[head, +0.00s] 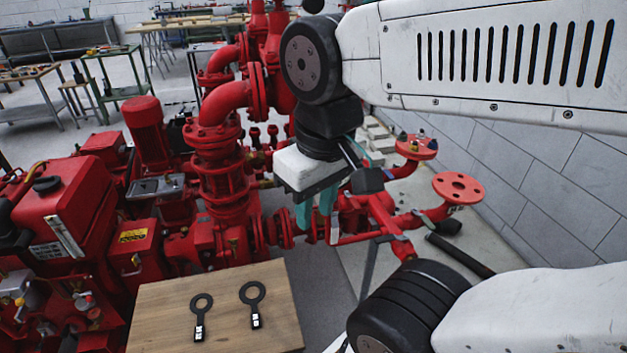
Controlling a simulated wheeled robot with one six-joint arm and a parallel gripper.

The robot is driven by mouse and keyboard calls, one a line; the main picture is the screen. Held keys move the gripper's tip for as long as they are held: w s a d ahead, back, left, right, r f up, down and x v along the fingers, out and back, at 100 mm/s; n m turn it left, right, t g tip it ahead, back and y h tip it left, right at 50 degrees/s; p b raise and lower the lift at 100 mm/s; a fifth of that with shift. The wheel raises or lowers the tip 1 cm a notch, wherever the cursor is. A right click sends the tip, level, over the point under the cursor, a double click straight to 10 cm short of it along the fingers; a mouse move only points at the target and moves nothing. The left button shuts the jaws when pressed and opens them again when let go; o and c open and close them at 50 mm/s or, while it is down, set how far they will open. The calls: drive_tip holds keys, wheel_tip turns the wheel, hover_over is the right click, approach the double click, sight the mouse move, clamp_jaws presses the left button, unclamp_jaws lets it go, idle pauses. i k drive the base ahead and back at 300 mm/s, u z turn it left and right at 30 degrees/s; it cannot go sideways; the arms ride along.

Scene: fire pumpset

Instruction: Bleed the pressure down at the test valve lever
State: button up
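My gripper (316,214) hangs in the middle of the head view, its two teal fingers pointing down with a gap between them. Nothing clear shows between the fingers. It is over the red pipework (350,226) to the right of the main pump column. A narrow upright piece with a red and white face (334,228) stands close by the right finger; I cannot tell whether they touch. I cannot make out the test valve lever for certain; the gripper and arm hide part of the pipes there.
A wooden board (160,340) in front bears two black ring-ended tags (252,303). Red pump machinery (215,170) fills the left. Two open pipe flanges (458,188) stick up at right near the grey block wall (520,170). Workbenches stand far behind.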

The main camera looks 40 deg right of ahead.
sight(355, 206)
drive_tip(key=z, duration=0.05)
drive_tip(key=k, duration=0.5)
drive_tip(key=z, duration=1.1)
drive_tip(key=k, duration=0.5)
drive_tip(key=u, duration=0.5)
drive_tip(key=i, duration=0.95)
